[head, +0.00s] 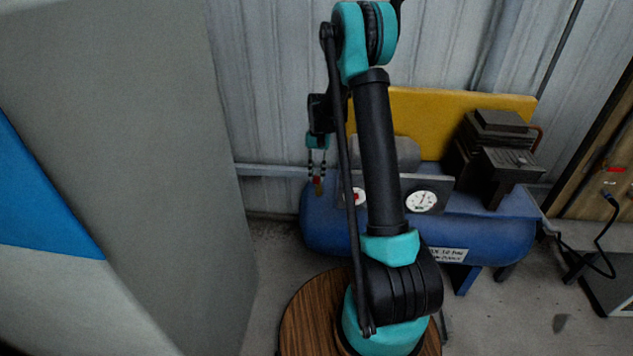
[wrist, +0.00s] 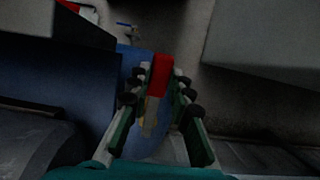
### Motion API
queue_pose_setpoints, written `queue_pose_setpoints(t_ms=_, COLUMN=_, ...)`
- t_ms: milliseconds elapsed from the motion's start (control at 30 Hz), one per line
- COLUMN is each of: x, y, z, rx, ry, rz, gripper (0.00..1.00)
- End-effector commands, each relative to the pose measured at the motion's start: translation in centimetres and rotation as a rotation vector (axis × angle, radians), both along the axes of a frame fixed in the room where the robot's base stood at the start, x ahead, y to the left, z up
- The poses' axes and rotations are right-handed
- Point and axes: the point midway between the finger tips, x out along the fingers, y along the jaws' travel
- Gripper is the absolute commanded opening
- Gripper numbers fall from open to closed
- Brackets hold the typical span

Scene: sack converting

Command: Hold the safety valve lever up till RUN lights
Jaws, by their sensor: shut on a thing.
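A blue compressor tank (head: 470,232) lies by the corrugated wall. At its left end stands a small brass valve (head: 319,189) with a red lever, mostly covered by my fingers in the head view. In the wrist view, the red lever (wrist: 160,76) runs between my fingertips, with yellowish metal below it. My gripper (head: 317,172) points down over the valve and is shut on the lever; it also shows in the wrist view (wrist: 161,82). I cannot tell how far the lever is raised. No lit RUN lamp can be made out.
A panel (head: 394,197) with two white gauges fronts the tank. A yellow guard (head: 440,105) and a dark pump block (head: 497,150) are behind it. A large grey cabinet (head: 130,130) fills the left. Cables hang at the right.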

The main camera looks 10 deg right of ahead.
Motion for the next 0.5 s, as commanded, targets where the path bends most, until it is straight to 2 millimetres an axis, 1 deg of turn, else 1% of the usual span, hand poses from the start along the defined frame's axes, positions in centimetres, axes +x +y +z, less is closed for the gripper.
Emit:
queue_pose_setpoints(t_ms=33, x=0.43, y=-0.08, z=0.33, rx=0.011, ry=0.034, rz=-0.002, gripper=0.0)
queue_pose_setpoints(t_ms=200, x=0.86, y=-0.2, z=1.11, rx=0.033, ry=0.105, rz=-0.002, gripper=0.0)
queue_pose_setpoints(t_ms=500, x=0.93, y=-0.19, z=1.25, rx=0.035, ry=0.113, rz=-0.001, gripper=0.0)
